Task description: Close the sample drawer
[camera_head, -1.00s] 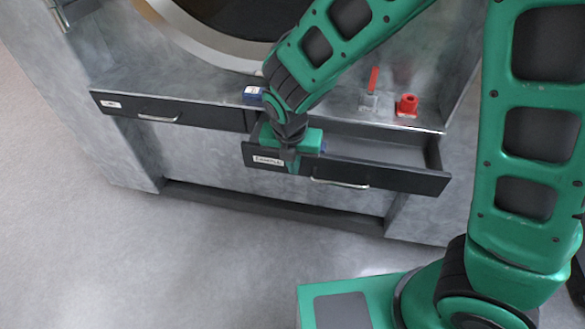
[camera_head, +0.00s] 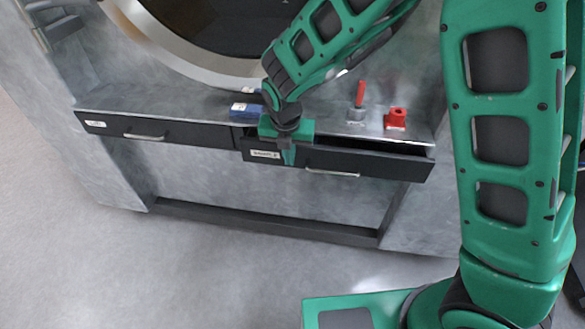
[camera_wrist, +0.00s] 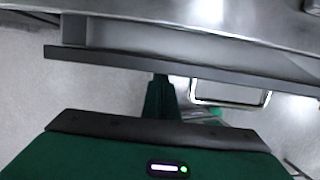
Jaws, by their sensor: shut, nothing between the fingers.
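The sample drawer (camera_head: 385,166) is the black right-hand drawer under the washer's ledge, with a white label (camera_head: 265,154) and a metal handle (camera_head: 332,173). It stands a little open, with a narrow gap showing behind its front at the right. My gripper (camera_head: 289,158) is shut and empty, pointing down at the drawer front between the label and the handle. In the wrist view the shut fingers (camera_wrist: 160,98) are at the front's outer edge, left of the handle (camera_wrist: 228,92). I cannot tell for certain whether they touch it.
The left drawer (camera_head: 190,133) is shut flush. On the ledge above are a blue box (camera_head: 245,110), a red-handled piece (camera_head: 360,95) and a red block (camera_head: 396,118). The round washer door (camera_head: 185,55) is above. The floor in front is clear.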

